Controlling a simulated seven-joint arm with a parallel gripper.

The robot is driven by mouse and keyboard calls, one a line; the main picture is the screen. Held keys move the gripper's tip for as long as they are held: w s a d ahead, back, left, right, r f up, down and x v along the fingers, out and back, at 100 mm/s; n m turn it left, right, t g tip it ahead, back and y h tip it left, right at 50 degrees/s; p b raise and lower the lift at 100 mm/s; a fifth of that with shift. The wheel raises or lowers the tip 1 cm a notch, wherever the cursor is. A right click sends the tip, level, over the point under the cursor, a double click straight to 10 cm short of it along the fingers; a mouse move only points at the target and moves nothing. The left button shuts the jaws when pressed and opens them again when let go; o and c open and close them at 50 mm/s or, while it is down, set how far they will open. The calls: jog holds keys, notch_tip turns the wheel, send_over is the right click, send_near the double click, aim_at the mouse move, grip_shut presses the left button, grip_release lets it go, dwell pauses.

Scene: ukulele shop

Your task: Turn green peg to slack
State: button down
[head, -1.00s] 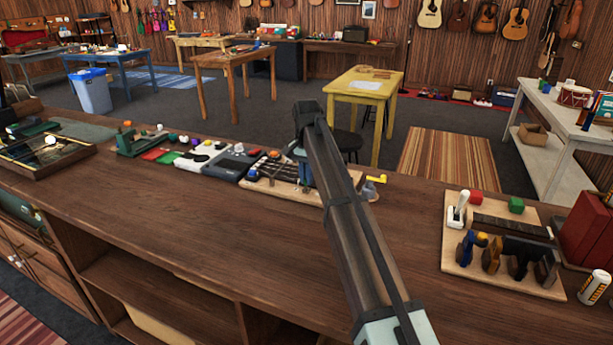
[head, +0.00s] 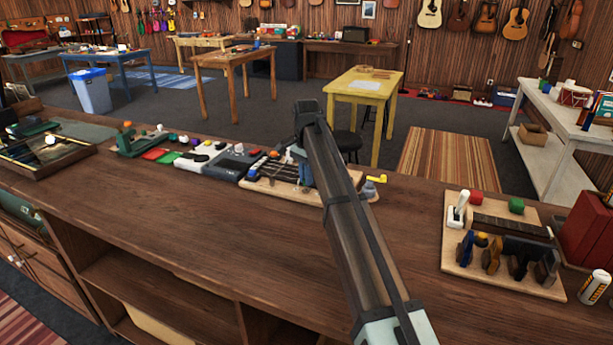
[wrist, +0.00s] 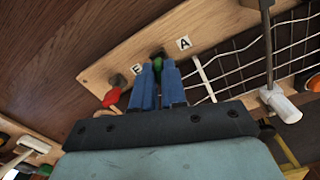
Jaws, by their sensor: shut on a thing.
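The green peg (wrist: 157,65) shows in the wrist view between the blue fingers of my gripper (wrist: 157,72), which is shut on it. Its lower part is hidden by the fingers. It stands on a light wooden board (wrist: 122,62) between labels E (wrist: 137,69) and A (wrist: 184,43). A red peg (wrist: 110,98) is just left of the fingers. Pale strings (wrist: 245,68) run over a dark fretboard at right. In the head view, the board (head: 262,187) lies on the counter, and my arm hides part of it and the fingertips.
A white-headed tool or peg (wrist: 280,104) on a metal rod is right of the gripper. On the counter (head: 210,225), a second board (head: 455,262) with red and green blocks is at right; a grey-and-white case (head: 215,160) is at left. The front counter is clear.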

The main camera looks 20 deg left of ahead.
jog(key=c, duration=1.2)
grip_release()
jog(key=shift+r, duration=0.1)
notch_tip(320, 180, up, 14)
jog(key=shift+f, duration=0.15)
